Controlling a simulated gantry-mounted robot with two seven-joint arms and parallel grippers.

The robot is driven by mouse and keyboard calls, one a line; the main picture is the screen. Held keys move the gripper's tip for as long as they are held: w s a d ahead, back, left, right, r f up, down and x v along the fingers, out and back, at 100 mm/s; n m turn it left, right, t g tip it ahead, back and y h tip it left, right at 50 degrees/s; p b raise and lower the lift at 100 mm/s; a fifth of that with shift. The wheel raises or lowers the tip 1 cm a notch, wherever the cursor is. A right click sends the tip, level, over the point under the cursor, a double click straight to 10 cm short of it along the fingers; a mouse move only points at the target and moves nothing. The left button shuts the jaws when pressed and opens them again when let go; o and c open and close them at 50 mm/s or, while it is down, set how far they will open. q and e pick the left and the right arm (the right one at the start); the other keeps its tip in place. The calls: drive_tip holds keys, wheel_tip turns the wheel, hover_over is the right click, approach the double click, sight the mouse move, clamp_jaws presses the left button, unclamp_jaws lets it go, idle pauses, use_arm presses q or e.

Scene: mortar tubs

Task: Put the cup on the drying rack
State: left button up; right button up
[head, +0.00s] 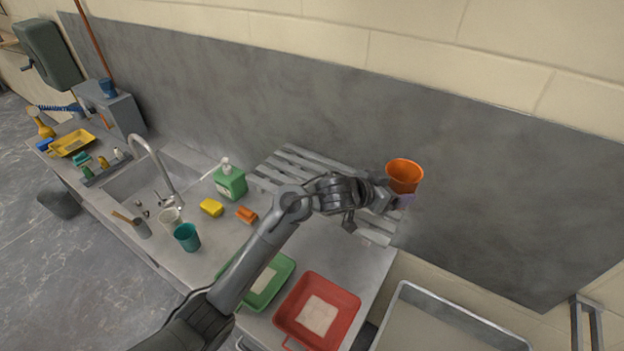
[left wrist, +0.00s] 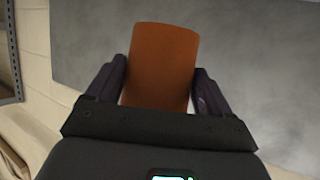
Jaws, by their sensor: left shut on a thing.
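An orange cup (head: 404,176) is held upright with its open top up, over or just past the right end of the grey slatted drying rack (head: 300,163). I cannot tell how high it is above the slats. My left gripper (head: 393,197) is shut on the cup. In the left wrist view the cup (left wrist: 161,65) stands between the two dark fingers (left wrist: 160,92). My arm hides the middle of the rack. My right gripper is not in view.
A green soap bottle (head: 230,181), yellow sponge (head: 211,207) and orange block (head: 246,214) stand left of the rack. A teal cup (head: 187,238) is near the sink. Green (head: 282,264) and red (head: 340,293) tubs sit in front. The grey wall panel (head: 480,190) rises behind.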

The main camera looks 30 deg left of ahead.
use_arm(q)
drive_tip(key=w+a+f+p, duration=0.1)
drive_tip(key=a+f, duration=0.1)
drive_tip(key=a, duration=0.2)
drive_tip(key=a+f+p, duration=0.1)
drive_tip(key=a+f, duration=0.1)
drive_tip(key=a, duration=0.2)
drive_tip(key=w+a+f, duration=0.1)
drive_tip(key=a+f, duration=0.1)
drive_tip(key=a, duration=0.2)
drive_tip(key=shift+w+a+f+p, duration=0.1)
drive_tip(key=shift+w+f+p, duration=0.2)
drive_tip(key=shift+p, duration=0.1)
drive_tip(key=shift+f+p, duration=0.6)
drive_tip(key=shift+f, duration=1.5)
drive_tip(key=shift+f, duration=0.1)
drive_tip(key=o, duration=1.1)
